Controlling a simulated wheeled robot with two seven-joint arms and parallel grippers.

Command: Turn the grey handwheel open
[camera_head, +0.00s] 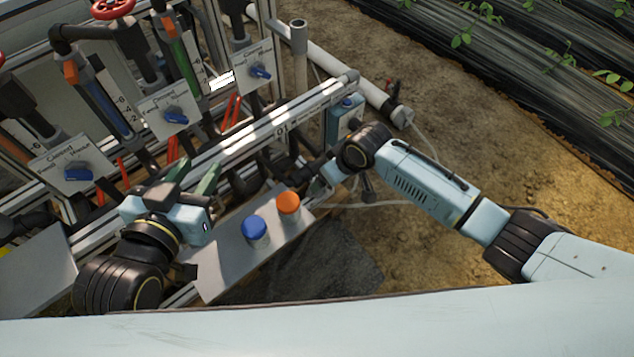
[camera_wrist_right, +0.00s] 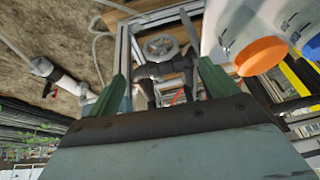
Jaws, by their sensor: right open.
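The grey handwheel (camera_wrist_right: 160,47) shows in the right wrist view, on dark pipework just beyond and between my right fingertips. My right gripper (camera_wrist_right: 165,75) is open, its two green fingers wide apart, with a gap to the wheel. In the head view I cannot make out the grey handwheel; my right arm reaches down beside the frame's lower corner. My left gripper (camera_head: 193,172) is over the near side of the skid with its fingers apart, and I see nothing held between them.
Blue-capped (camera_head: 253,228) and orange-capped (camera_head: 288,203) containers stand at the grey shelf (camera_head: 215,272). A red handwheel (camera_head: 112,8) and several panels with blue knobs are at upper left. A white pipe (camera_head: 375,97) runs behind. Bare soil (camera_head: 450,180) lies to the right.

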